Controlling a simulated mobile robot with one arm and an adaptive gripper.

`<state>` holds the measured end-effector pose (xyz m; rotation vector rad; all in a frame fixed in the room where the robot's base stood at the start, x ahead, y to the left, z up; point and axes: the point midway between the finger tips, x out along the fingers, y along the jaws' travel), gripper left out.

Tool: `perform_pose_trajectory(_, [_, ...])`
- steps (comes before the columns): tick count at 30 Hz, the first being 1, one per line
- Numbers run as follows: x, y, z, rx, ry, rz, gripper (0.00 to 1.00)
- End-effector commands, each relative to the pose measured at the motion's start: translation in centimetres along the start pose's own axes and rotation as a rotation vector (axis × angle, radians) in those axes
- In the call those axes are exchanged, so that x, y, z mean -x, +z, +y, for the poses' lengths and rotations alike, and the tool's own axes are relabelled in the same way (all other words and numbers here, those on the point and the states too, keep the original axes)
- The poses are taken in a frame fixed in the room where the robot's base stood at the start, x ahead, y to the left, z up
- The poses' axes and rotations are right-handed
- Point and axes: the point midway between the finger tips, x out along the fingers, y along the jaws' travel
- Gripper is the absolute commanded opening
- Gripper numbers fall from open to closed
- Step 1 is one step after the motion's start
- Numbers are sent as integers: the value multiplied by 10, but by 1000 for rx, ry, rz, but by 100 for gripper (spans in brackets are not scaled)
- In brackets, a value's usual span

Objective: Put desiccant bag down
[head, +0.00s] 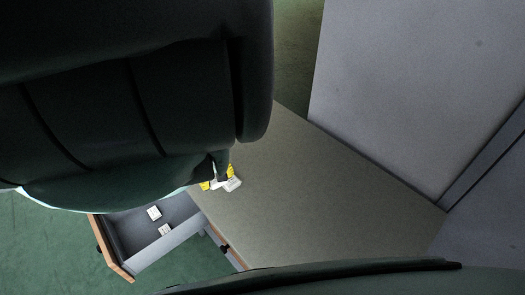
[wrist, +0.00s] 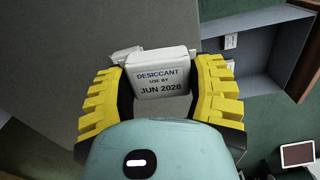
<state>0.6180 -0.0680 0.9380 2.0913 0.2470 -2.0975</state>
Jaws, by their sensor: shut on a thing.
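The desiccant bag (wrist: 160,75) is a small white packet printed "DESICCANT USE BY JUN 2028". My gripper (wrist: 160,95) has yellow ribbed fingers on both sides of it and is shut on it. In the head view the bag (head: 233,184) shows as a small white shape beside my gripper's yellow finger (head: 205,186), over the left edge of the grey-beige tabletop (head: 300,165). My arm hides most of the gripper there. Another pale piece (wrist: 124,54) shows just behind the bag's left side in the wrist view; I cannot tell what it is.
An open drawer (head: 118,259) with a wooden front juts out at lower left, holding small white packets (head: 154,213). A large grey panel (head: 410,90) stands beyond the table's right edge. The tabletop's middle is clear. A brown-and-white object (wrist: 298,154) lies at lower right in the wrist view.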

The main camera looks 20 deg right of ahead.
Motion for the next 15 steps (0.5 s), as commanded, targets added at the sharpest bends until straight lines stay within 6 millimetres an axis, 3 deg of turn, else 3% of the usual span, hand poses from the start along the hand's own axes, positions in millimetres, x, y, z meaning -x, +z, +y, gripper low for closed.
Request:
perform_pose_trajectory(1, [-9, 21, -5, 18, -3, -13, 23])
perform_pose_trajectory(6, [-37, 77, -4, 40, -3, -7, 23])
perform_pose_trajectory(15, [-59, 150, -11, 64, -5, -3, 23])
